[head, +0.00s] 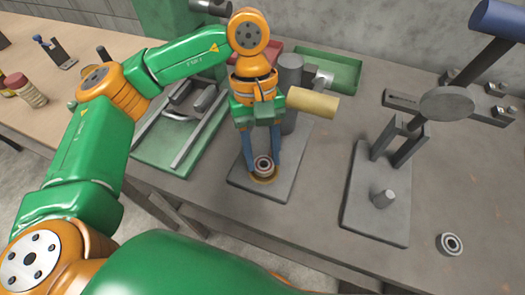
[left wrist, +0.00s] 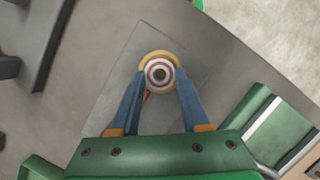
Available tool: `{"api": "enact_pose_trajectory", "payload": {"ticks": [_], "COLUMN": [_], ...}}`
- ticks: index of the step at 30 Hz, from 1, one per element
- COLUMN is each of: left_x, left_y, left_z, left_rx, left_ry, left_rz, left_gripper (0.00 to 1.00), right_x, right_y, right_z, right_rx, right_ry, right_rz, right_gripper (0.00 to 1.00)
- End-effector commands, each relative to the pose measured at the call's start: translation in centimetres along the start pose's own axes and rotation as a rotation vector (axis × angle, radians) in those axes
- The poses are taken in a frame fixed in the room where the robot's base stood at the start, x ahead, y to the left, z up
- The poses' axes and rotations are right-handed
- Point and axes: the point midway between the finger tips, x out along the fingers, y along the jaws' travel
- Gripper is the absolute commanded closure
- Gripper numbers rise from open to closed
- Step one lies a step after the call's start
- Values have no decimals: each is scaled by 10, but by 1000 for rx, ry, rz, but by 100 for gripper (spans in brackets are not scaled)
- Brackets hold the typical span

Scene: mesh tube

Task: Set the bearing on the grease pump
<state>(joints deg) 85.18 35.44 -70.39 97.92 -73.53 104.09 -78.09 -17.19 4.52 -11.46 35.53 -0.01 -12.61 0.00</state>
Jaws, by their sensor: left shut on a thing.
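My left gripper (head: 263,167) points down with its two blue fingers shut on a bearing (head: 263,162), a steel ring with a reddish band. The bearing is over the yellow ring-shaped seat of what looks like the grease pump, a grey base plate (head: 284,187) with a grey column and a yellow handle (head: 313,103). In the left wrist view, the bearing (left wrist: 160,73) sits between the fingertips, inside the outline of the yellow seat (left wrist: 156,54). I cannot tell whether it touches the seat. My right gripper is not in view.
A lever press (head: 376,215) with a blue-ended handle stands to the right. Another bearing (head: 450,243) lies near the table's front right. A green tray (head: 165,150) is on the left, with another green bin (head: 335,70) behind. Bare table lies between pump and press.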

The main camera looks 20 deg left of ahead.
Motion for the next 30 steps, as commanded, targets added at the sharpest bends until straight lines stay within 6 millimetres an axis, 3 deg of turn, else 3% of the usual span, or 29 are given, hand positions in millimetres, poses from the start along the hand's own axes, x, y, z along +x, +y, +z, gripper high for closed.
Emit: {"api": "enact_pose_trajectory", "payload": {"ticks": [16, 17, 20, 21, 30], "left_x": [7, 6, 6, 6, 3], "left_y": [0, 0, 0, 0, 0], "left_z": [-2, -2, -2, -2, -2], "left_rx": [0, 0, 0, 0, -1], "left_ry": [0, 0, 0, 0, 1], "left_rz": [0, 0, 0, 0, 0], "left_gripper": [100, 52, 25, 19, 19], "right_x": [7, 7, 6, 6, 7], "right_y": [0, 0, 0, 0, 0], "right_z": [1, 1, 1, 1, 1], "right_rx": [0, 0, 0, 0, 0], "right_ry": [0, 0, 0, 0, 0], "right_rz": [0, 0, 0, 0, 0], "right_gripper": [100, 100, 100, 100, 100]}}
